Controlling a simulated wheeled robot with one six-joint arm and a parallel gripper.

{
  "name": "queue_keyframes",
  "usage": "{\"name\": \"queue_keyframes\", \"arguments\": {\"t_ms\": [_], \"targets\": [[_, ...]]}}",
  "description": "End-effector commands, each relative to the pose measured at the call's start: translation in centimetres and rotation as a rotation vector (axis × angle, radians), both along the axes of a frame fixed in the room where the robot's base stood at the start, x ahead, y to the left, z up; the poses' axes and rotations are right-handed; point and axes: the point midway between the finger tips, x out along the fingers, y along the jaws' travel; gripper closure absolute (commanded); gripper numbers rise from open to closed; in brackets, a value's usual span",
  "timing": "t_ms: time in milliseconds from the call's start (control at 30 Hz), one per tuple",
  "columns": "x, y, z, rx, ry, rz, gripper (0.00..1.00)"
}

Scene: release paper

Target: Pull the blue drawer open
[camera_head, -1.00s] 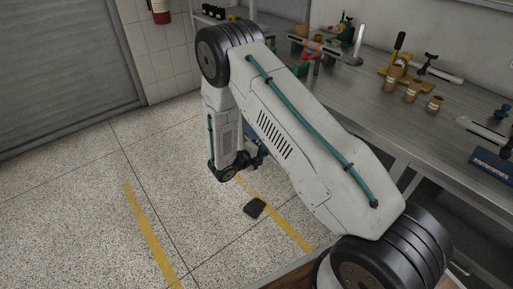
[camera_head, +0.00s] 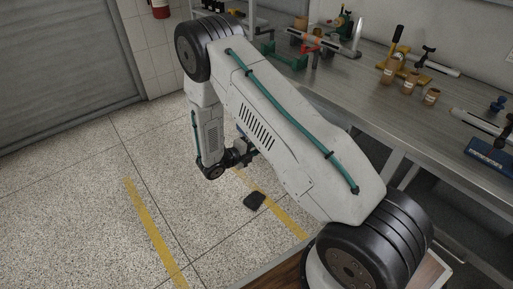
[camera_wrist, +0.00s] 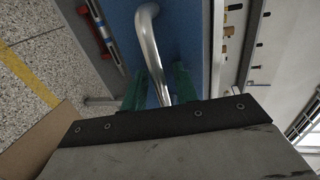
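In the wrist view, the blue drawer front (camera_wrist: 188,28) fills the upper middle. Its curved metal handle (camera_wrist: 149,45) runs down between the two green fingertips of my gripper (camera_wrist: 159,88). The fingers stand on either side of the handle, with slim blue gaps between them and the bar, so the gripper looks open around it. Whether either finger touches the handle is hard to tell. In the head view, my gripper (camera_head: 241,156) is small and dark beside the bench, and my arm hides most of the drawer.
A metal workbench (camera_head: 365,108) with brown bottles (camera_head: 409,82) and tools runs along the right. A dark flat object (camera_head: 254,201) lies on the floor by a yellow line. Open speckled floor (camera_head: 85,215) is at the left.

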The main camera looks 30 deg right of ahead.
Motion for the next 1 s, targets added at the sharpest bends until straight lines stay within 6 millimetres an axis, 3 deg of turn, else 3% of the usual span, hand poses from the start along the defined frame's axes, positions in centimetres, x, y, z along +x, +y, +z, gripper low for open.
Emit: {"name": "queue_keyframes", "arguments": {"t_ms": [267,700,1000], "targets": [[0.1,0.6,0.1,0.000,-0.002,0.004,0.70],[-0.9,6.9,1.5,0.000,-0.002,0.003,0.70],[-1.1,7.7,1.6,0.000,0.000,0.002,0.70]]}}
